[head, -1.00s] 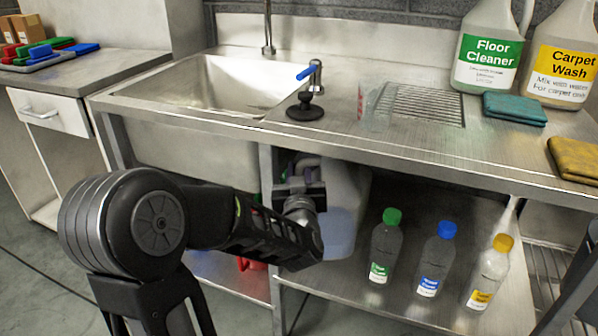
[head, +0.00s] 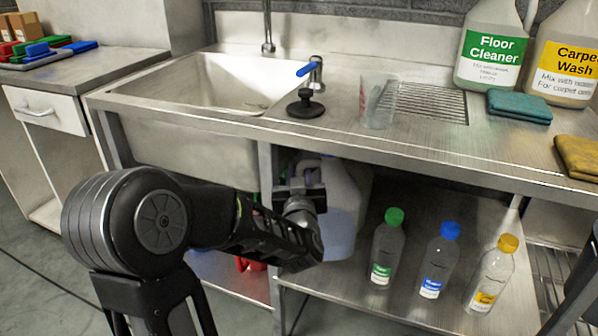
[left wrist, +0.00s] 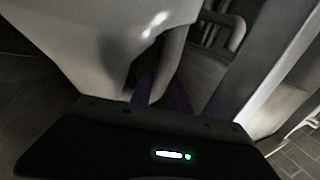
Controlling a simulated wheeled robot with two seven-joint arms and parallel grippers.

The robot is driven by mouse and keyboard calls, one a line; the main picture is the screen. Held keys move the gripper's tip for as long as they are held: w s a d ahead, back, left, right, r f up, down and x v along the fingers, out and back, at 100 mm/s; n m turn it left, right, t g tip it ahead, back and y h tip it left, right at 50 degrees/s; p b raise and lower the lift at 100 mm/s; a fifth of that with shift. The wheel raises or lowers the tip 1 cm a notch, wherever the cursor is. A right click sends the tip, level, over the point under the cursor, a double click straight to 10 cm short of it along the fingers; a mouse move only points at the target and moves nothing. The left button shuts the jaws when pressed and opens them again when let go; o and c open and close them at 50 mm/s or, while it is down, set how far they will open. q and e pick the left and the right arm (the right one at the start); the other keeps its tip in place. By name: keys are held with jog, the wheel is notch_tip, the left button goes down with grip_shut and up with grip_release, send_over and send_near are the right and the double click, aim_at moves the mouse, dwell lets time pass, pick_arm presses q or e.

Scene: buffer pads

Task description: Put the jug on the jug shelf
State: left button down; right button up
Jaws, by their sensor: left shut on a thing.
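The jug (head: 343,205) is a pale translucent container with a handle, under the sink counter at the lower shelf (head: 345,306). My left gripper (head: 302,183) is at the jug's handle side and is shut on it; the arm and gripper hide part of the jug. In the left wrist view the jug's pale body (left wrist: 95,35) fills the upper left, with its handle (left wrist: 172,60) running down into the gripper. I cannot tell whether the jug's base touches the shelf. My right gripper is not in view.
Bottles with green (head: 387,250), blue (head: 438,262) and yellow caps (head: 490,275) stand on the lower shelf, right of the jug. A metal post (head: 268,190) stands left of the jug.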

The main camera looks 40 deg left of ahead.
pick_arm(q)
jog(key=shift+f+b, duration=1.25)
jog(key=shift+f, duration=0.3)
jog(key=shift+f+b, duration=0.6)
jog(key=shift+f, duration=0.25)
jog(key=shift+f+b, duration=0.55)
jog(key=shift+f, duration=0.05)
jog(key=c, duration=1.2)
grip_release()
jog(key=shift+o, duration=0.2)
jog(key=shift+f, duration=0.1)
